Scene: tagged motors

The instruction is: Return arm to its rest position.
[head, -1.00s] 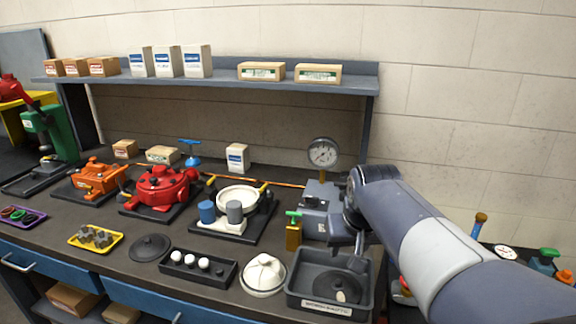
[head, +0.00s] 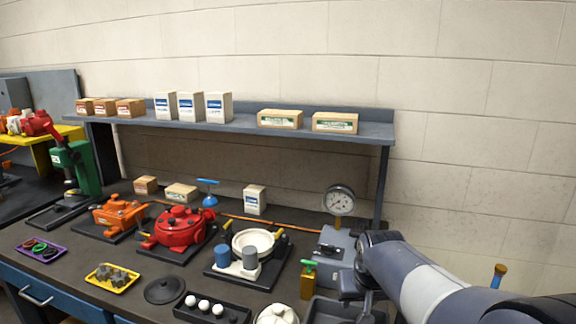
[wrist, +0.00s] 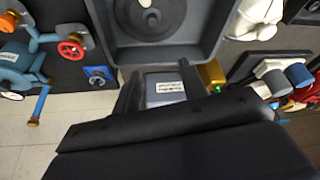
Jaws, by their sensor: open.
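My arm reaches in from the lower right of the head view, and my gripper (head: 358,302) points down near the grey gauge unit (head: 337,246) and the grey tray. In the wrist view my gripper (wrist: 160,84) has its two dark fingers spread apart. A grey part with a white label shows beyond the gap between them, and no held object is visible. The grey tray (wrist: 204,50) with a dark round lid (wrist: 150,16) in it lies past the fingertips. In the head view the tray is mostly cut off by the lower edge.
A brass block with a green top (head: 308,283) stands close left of my gripper. A red pump (head: 177,230), an orange pump (head: 118,213) and a white-ringed fixture (head: 252,241) stand further left. A shelf (head: 250,127) with boxes spans the back. The wall at upper right is bare.

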